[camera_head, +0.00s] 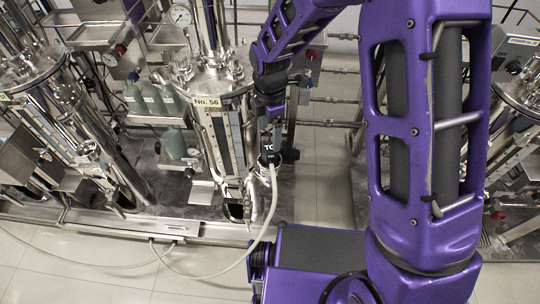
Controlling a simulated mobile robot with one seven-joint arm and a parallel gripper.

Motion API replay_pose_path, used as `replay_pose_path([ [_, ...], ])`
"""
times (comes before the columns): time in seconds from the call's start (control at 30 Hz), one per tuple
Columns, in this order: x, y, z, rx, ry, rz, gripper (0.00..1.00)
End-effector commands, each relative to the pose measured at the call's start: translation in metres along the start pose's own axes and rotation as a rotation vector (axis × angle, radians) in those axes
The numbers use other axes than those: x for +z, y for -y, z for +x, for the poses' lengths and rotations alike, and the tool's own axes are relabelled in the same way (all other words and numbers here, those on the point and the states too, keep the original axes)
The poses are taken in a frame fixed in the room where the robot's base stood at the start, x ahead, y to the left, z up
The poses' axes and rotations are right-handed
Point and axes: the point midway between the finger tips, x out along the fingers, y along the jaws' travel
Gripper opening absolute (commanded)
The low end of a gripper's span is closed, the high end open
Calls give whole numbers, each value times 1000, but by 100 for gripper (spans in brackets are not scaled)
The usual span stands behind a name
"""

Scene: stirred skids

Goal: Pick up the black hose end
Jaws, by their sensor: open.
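My gripper (272,126) points downward at the end of my purple arm, in front of the steel column with the "No. 56" plate. It is small and dark in this view; its jaws are open. A dark block with white lettering, seemingly the black hose end (270,157), shows right at or just below the jaws. A pale hose (266,225) runs down from it and curves left across the floor. I cannot tell where my gripper stops and the hose end begins, or whether they touch. My arm hides part of the area to the right.
Steel columns, one with a "No. 56" plate (207,102), stand close on the left. Grey-green bottles (152,98) sit on a shelf. A low metal skid edge (130,226) runs along the front. Pipes (330,99) lie behind my gripper. Tiled floor (70,275) is mostly clear in front.

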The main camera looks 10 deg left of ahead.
Motion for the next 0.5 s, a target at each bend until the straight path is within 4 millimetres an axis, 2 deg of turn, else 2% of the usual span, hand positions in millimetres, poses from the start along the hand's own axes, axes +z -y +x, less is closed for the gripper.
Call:
replay_pose_path([
  [0.03, 0, 1, 12, -5, 0, 0, 90],
  [0.1, 0, 0, 22, -3, 0, 0, 90],
  [0.37, 0, 0, 41, -2, 1, 0, 90],
  [0.5, 1, -3, 62, -4, 1, -1, 90],
])
